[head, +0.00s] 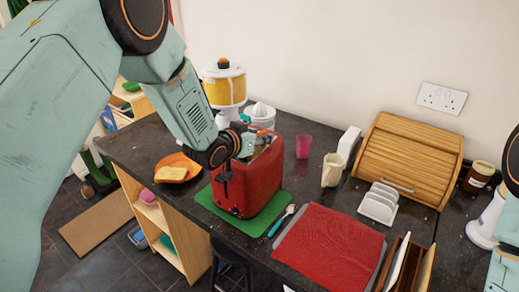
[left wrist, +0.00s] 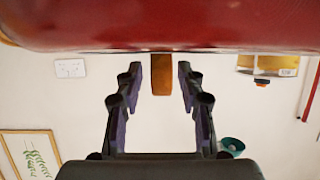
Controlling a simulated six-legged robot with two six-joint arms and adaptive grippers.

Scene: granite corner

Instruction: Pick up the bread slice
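A brown upright piece, which looks like the bread slice seen edge-on (left wrist: 161,76), sticks out of the red toaster (left wrist: 160,24) in the left wrist view. My left gripper (left wrist: 161,78) is open, with one finger on each side of the slice and a gap on both sides.
An orange plate (head: 188,163) with a pale yellow piece lies left of the toaster. A juicer (head: 224,84) stands behind. A pink cup (head: 303,146), cream mug (head: 332,170), white rack (head: 378,204) and wooden bread bin (head: 408,155) are to the right. A red mat (head: 330,247) lies in front.

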